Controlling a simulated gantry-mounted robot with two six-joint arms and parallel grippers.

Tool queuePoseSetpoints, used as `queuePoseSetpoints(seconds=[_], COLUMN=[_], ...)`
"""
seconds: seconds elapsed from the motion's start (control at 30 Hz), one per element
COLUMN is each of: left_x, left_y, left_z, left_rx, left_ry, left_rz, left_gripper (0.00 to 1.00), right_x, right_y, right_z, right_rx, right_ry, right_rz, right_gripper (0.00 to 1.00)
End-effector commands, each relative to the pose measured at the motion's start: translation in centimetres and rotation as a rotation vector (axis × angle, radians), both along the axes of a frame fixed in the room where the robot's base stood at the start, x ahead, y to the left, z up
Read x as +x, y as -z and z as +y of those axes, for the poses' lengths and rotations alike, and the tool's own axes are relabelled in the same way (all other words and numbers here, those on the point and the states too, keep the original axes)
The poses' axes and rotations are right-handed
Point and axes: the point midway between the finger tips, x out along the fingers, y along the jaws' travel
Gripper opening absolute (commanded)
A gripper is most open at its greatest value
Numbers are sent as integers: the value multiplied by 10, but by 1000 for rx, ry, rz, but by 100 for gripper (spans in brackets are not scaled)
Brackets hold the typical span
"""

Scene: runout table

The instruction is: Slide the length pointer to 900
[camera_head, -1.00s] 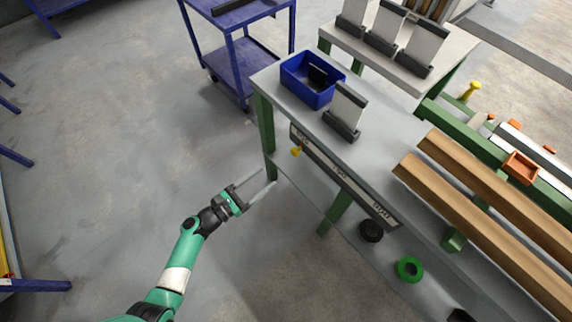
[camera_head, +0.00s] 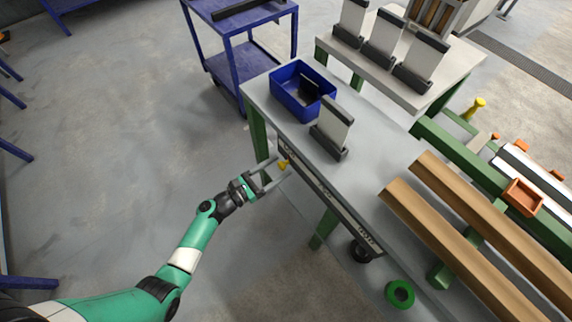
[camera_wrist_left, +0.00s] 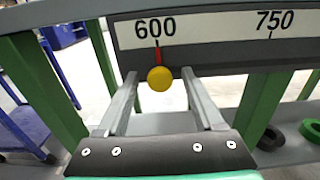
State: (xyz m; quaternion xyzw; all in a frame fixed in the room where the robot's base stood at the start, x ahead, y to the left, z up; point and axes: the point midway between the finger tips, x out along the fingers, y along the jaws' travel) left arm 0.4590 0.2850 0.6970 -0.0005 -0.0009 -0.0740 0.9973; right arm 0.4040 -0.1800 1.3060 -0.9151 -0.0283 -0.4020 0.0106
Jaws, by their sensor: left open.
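The length pointer is a yellow knob (camera_wrist_left: 160,78) with a red mark above it, at 600 on the white scale (camera_wrist_left: 217,24) in the left wrist view. In the head view the yellow knob (camera_head: 284,165) is near the left end of the scale strip (camera_head: 325,196) on the table's front edge. My left gripper (camera_head: 270,174) is open, its two fingers pointing at the knob. In the left wrist view the fingers (camera_wrist_left: 160,78) lie left and right of the knob, apart from it. I cannot tell if the tips reach past it. The 900 end is outside the wrist view. My right gripper is not in view.
A blue bin (camera_head: 303,92) and an upright sign holder (camera_head: 333,128) stand on the table. Long brown bars (camera_head: 450,235) lie to the right. A green ring (camera_head: 400,294) and a black ring (camera_head: 359,252) are below the table edge.

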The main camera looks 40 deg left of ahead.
Motion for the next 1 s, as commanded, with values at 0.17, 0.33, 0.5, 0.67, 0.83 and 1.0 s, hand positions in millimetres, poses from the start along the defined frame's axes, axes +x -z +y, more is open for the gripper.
queuePoseSetpoints(seconds=[0.17, 0.33, 0.5, 0.67, 0.83, 1.0], left_x=[0, 0, 0, 0, 0, 0], left_y=[0, 0, 0, 0, 0, 0], left_z=[0, 0, 0, 0, 0, 0], left_rx=[0, 0, 1, 1, 1, 1], left_ry=[0, 0, 0, 0, 0, 0], left_rz=[0, 0, 0, 0, 0, -1], left_gripper=[69, 42, 11, 0, 0, 0], right_x=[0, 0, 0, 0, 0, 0], right_y=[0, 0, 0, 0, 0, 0], right_z=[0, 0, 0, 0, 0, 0], right_rx=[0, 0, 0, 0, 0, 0], right_ry=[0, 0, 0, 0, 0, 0], right_rz=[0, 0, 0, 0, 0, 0], right_gripper=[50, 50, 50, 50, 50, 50])
